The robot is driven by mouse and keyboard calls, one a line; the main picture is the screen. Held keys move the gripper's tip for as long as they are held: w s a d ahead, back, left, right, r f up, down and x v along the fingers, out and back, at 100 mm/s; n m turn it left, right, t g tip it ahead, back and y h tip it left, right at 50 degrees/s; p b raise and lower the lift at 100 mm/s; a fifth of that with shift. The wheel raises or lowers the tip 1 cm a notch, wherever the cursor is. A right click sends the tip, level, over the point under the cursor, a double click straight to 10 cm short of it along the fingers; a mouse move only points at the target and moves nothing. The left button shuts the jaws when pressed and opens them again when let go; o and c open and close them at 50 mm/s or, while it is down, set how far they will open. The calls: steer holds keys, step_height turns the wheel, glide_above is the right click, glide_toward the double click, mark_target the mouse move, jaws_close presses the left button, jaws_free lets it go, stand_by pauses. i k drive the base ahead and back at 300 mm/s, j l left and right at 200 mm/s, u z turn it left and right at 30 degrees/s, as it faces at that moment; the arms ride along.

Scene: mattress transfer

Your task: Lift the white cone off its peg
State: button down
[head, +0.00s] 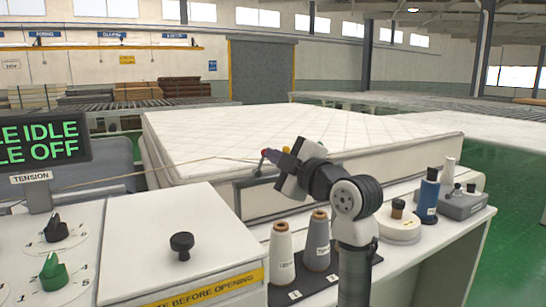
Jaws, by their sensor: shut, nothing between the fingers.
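The white cone (281,254) stands upright on a dark base board (300,281) on the white worktop, at the lower middle of the head view. Its peg is hidden inside it. A grey cone (318,242) stands close to its right on the same board. My gripper (268,158) is above and behind the white cone, in front of the mattress, pointing left and well apart from both cones. It is small in the picture and shut, with nothing held.
A control cabinet (150,245) with knobs stands at left. My arm rises just right of the cones. Further right are a round white container (398,226), a blue spool (428,198) and a grey box (463,204). The mattress (300,140) lies behind.

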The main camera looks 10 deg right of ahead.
mark_target(282, 267)
steer(key=k+l, duration=0.8)
steer(key=k, duration=0.05)
